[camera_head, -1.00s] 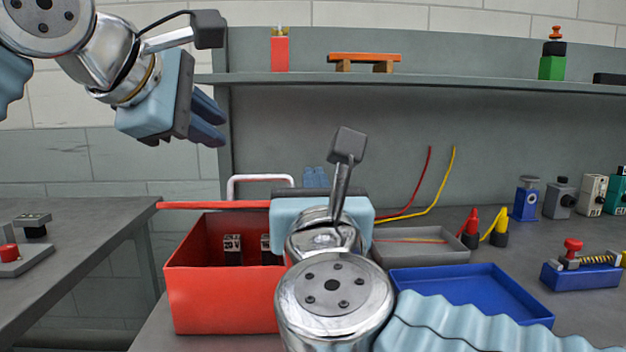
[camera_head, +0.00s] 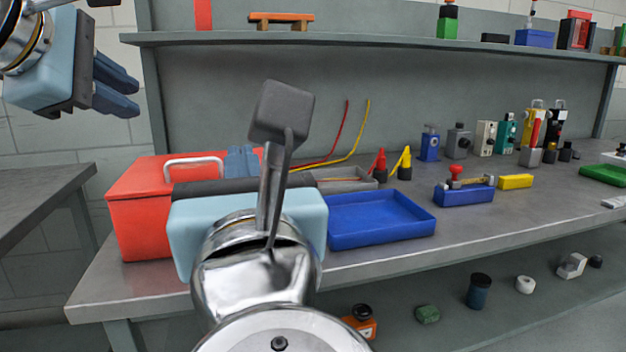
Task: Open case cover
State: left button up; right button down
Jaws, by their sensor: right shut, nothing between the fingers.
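The red case (camera_head: 140,228) stands at the left end of the workbench. Its red cover (camera_head: 135,180), with a white handle (camera_head: 195,160), lies over the top, and I see no inside of the case. My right gripper (camera_head: 241,161) points away from me, its dark blue fingers shut and empty by the cover's right part. Its light blue body and arm hide the case's right side, so I cannot tell whether the fingers touch the cover. My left gripper (camera_head: 118,87) hangs at the upper left, above and clear of the case; its finger gap is unclear.
A blue tray (camera_head: 378,234) lies right of my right gripper, with a grey tray (camera_head: 345,186) behind it. Red and yellow clips (camera_head: 379,166) and several small devices stand further right. A shelf (camera_head: 375,38) runs above. The bench front (camera_head: 500,240) is clear.

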aim_at(156, 175)
jog(key=k+l, duration=0.15)
jog(key=k, duration=0.2)
jog(key=k+l, duration=0.15)
jog(key=k, duration=0.25)
jog(key=k+l, duration=0.15)
jog(key=k, duration=0.2)
